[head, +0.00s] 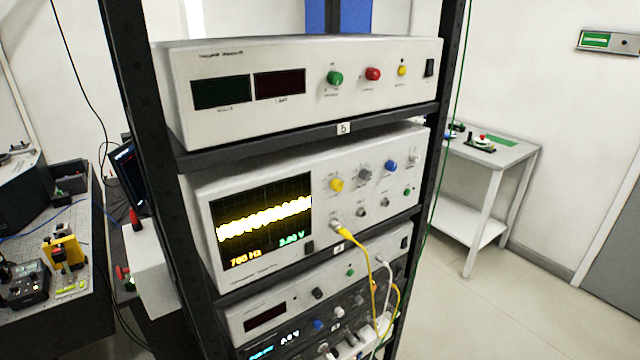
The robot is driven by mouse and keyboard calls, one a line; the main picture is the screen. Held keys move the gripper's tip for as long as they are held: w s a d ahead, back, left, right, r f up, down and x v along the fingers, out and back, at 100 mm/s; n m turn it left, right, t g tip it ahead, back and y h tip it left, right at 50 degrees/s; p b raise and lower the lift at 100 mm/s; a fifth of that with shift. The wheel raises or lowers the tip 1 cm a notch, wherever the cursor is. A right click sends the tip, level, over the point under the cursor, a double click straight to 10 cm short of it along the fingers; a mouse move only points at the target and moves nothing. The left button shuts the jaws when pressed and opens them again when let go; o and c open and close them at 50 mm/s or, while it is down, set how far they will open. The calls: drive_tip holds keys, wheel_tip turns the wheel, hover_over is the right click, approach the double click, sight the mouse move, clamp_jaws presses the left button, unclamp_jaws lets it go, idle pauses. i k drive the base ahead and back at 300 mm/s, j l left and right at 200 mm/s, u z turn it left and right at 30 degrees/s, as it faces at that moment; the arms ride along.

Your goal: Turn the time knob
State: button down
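An oscilloscope (262,275) sits in the middle of a black rack. Its lit screen (262,220) shows a thick yellow trace with "700 Hz" and "3.00 V". Right of the screen are a yellow knob (337,185), a grey knob (364,174) and a blue knob (390,167). Smaller grey knobs or sockets and a small green button (407,191) are also on the panel. The labels are too small to read, so I cannot tell which knob is the time knob. A yellow cable (366,258) is plugged in below the yellow knob. My gripper is not in view.
A power-supply-like unit (215,65) with green, red and yellow controls stands on the shelf above. More instruments (265,316) and cables are below. Dark rack posts (150,130) flank the panels. A cluttered bench is at left, a white table (508,155) at right; floor there is clear.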

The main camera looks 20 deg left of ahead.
sight(365, 175)
drive_tip(key=u, duration=0.95)
